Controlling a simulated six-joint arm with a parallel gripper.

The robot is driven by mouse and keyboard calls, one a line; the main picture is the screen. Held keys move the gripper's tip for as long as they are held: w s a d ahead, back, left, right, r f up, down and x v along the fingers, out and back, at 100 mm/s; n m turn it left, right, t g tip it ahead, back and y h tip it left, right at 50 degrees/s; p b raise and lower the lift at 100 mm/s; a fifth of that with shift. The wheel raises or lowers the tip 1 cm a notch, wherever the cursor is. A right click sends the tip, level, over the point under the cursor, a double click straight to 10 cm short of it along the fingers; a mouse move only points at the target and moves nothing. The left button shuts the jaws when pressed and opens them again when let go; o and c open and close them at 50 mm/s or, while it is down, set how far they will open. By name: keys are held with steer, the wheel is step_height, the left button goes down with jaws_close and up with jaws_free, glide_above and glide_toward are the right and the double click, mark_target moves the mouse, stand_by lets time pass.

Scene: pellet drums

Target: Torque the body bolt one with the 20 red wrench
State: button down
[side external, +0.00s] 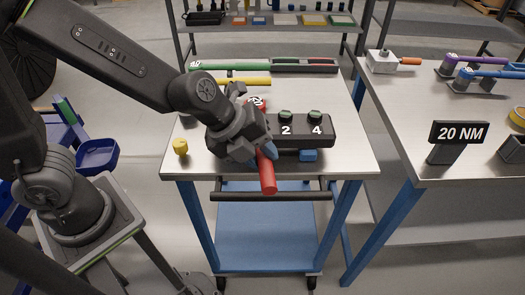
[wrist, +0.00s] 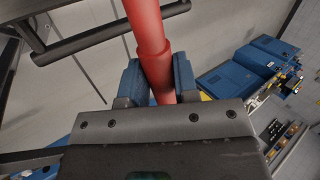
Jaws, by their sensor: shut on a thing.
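The red wrench (side external: 267,178) is held in my gripper (side external: 262,152), its handle sticking out over the cart's front edge. Its red head shows behind my gripper at the left end of the black body block (side external: 318,133). In the wrist view the red handle (wrist: 146,30) runs up between the two blue fingers of my gripper (wrist: 158,85), which are shut on it. The block carries marks 2 and 4 with green-topped bolts (side external: 315,115) above them. My gripper hides the block's left part, so body bolt one and its contact with the wrench cannot be made out.
On the cart top (side external: 200,160) lie a green-and-black long tool (side external: 270,66), a yellow bar (side external: 245,81) and a yellow knob (side external: 180,146). A black handrail (side external: 225,196) runs along the front. The right table holds a 20 NM sign (side external: 459,132) and purple and blue wrenches (side external: 490,73).

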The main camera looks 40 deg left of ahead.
steer(key=shift+s+a+m+g+h, duration=0.4)
steer(key=shift+s+a+m, duration=0.4)
steer(key=shift+m, duration=0.1)
stand_by(1.9)
steer(key=shift+d, duration=0.1)
steer(key=shift+w+d+n+t+y, duration=0.6)
steer(key=shift+w+d+n+y, duration=0.1)
steer(key=shift+w+d+n, duration=0.65)
steer(key=shift+w+d+n+t+y, duration=0.15)
steer(key=shift+w+d+n+y, duration=0.35)
steer(key=shift+w+n, duration=0.75)
steer(key=shift+w+d+n+t+y, duration=0.25)
steer(key=shift+w+n+y, duration=0.55)
steer(key=shift+w, duration=0.7)
steer(key=shift+w+d+n+t+y, duration=0.1)
steer(key=shift+w+d+n+y, duration=0.35)
steer(key=shift+w+n, duration=0.85)
steer(key=shift+w, duration=0.1)
steer(key=shift+w, duration=0.35)
